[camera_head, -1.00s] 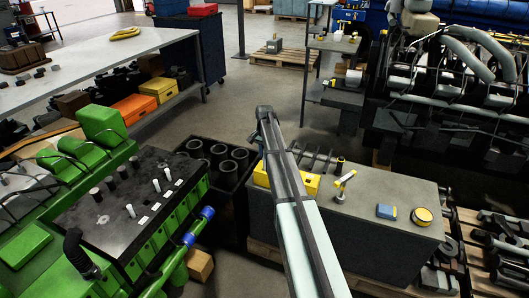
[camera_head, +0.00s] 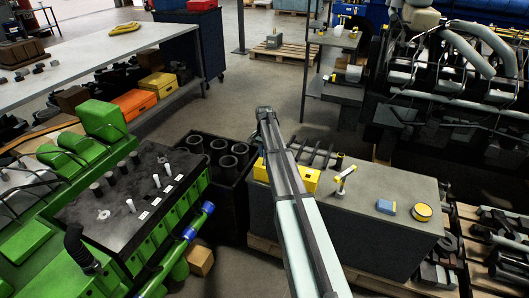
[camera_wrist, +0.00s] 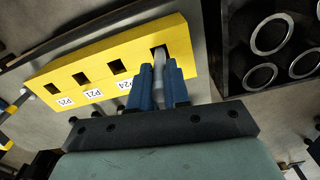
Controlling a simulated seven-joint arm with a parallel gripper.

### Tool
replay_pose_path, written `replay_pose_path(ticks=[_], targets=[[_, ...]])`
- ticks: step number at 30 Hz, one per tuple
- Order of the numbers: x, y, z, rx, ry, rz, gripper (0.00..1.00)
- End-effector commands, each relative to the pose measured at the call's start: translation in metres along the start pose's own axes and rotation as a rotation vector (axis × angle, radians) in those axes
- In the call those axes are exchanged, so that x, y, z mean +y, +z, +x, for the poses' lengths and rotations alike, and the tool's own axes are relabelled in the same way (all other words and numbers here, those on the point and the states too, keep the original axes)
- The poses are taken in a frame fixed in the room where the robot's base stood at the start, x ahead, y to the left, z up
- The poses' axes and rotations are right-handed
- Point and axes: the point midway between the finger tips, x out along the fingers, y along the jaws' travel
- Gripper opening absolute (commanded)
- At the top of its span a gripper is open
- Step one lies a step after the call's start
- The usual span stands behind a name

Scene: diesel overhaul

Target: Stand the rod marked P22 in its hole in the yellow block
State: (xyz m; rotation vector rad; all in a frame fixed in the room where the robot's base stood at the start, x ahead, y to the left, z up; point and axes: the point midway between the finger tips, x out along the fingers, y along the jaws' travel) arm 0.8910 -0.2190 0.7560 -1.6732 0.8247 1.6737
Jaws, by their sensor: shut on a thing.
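The yellow block (camera_wrist: 110,62) lies across the upper part of the wrist view, with a row of square dark holes. Labels along its near edge read P24, P21 and one at the far left that looks like P20 or P25. My gripper (camera_wrist: 162,78), with blue fingers, is shut on a pale grey rod (camera_wrist: 159,65). The rod's end is at the rightmost hole; I cannot tell whether it is inside or just above. That hole's label and the rod's marking are hidden. In the head view the yellow block (camera_head: 304,180) is partly behind my arm.
A dark crate of cylinder sleeves (camera_wrist: 270,75) stands right beside the block. On the grey bench (camera_head: 375,183) are a yellow-and-white T-shaped tool (camera_head: 344,178), a blue box (camera_head: 386,207) and a yellow round item (camera_head: 422,212). Pale pins stand on the green engine (camera_head: 130,206).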

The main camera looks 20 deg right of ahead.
Motion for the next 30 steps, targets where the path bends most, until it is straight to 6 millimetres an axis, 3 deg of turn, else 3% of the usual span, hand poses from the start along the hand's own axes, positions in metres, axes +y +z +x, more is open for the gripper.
replay_pose_path(ticks=[27,28,30], targets=[[0.000,0.000,0.016,0.001,-0.001,0.000,0.00],[0.000,0.000,0.016,0.001,-0.001,0.000,0.18],[0.000,0.000,0.016,0.001,0.000,0.000,0.25]])
